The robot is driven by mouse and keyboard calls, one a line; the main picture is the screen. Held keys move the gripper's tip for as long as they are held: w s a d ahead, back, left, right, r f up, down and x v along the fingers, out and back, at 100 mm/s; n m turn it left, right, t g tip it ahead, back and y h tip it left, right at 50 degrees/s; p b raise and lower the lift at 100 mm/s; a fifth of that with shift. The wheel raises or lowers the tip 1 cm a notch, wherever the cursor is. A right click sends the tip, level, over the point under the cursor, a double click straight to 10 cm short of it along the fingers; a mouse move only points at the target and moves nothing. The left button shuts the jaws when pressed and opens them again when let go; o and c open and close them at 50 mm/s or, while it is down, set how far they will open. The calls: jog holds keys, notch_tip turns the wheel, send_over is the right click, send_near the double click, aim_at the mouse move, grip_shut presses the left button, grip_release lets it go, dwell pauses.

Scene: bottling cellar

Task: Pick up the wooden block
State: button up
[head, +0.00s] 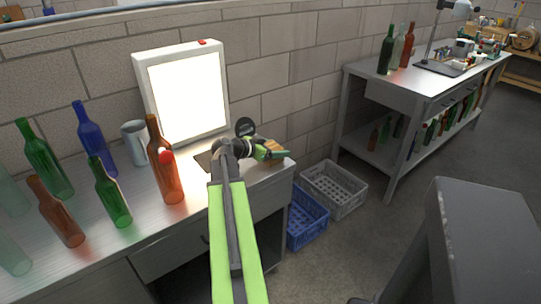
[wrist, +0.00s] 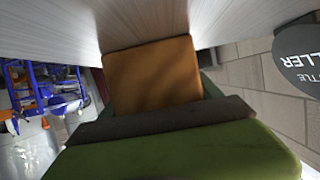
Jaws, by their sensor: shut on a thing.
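The wooden block (wrist: 155,76) is orange-brown and fills the middle of the wrist view, between the fingers of my gripper (wrist: 160,105). The near green finger with its dark pad presses against it; the far finger is mostly hidden behind it. In the head view my gripper (head: 275,153) is over the right end of the metal workbench (head: 120,226), and a small part of the wooden block (head: 277,145) shows beside it. The block is close to the bench top; I cannot tell whether it touches.
Several bottles, including an orange one (head: 164,170), stand left of my arm. A lit white panel (head: 189,97) and a round dark sign (head: 245,126) are behind. A blue crate (head: 307,218) and a grey crate (head: 335,188) sit on the floor at right.

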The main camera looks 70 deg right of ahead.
jog(key=c, duration=0.7)
jog(key=shift+r, duration=0.1)
